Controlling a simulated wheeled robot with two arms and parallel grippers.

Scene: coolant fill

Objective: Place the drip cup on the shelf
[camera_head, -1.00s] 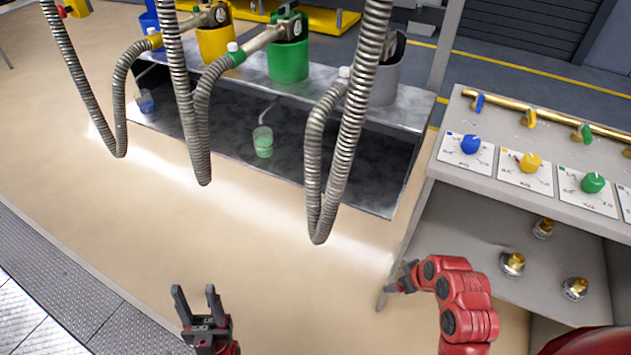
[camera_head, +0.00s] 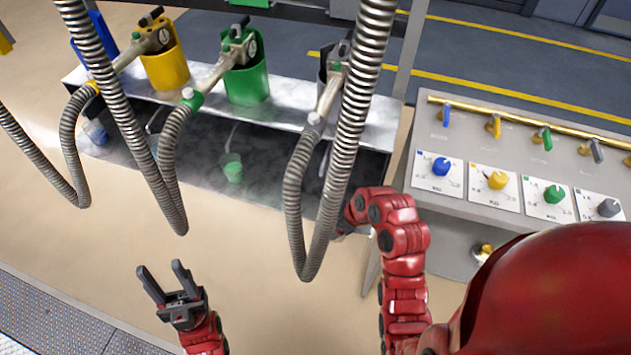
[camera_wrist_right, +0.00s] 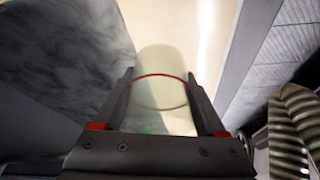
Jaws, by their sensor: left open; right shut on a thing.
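My right gripper (camera_wrist_right: 160,78) is shut on a clear cup (camera_wrist_right: 160,105) with a red ring, seen between its fingers in the right wrist view. In the head view, my right gripper (camera_head: 345,230) is near the front right edge of the dark lower shelf (camera_head: 270,165), and the held cup cannot be made out there. A cup with green liquid (camera_head: 232,168) and one with blue liquid (camera_head: 95,132) stand on that shelf. My left gripper (camera_head: 170,280) is open and empty over the floor, left of the right arm.
Grey ribbed hoses (camera_head: 292,200) hang in front of the shelf, one close beside my right gripper. Yellow (camera_head: 165,68) and green (camera_head: 247,82) nozzle holders stand on the upper ledge. A panel (camera_head: 465,190) with coloured knobs stands at right.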

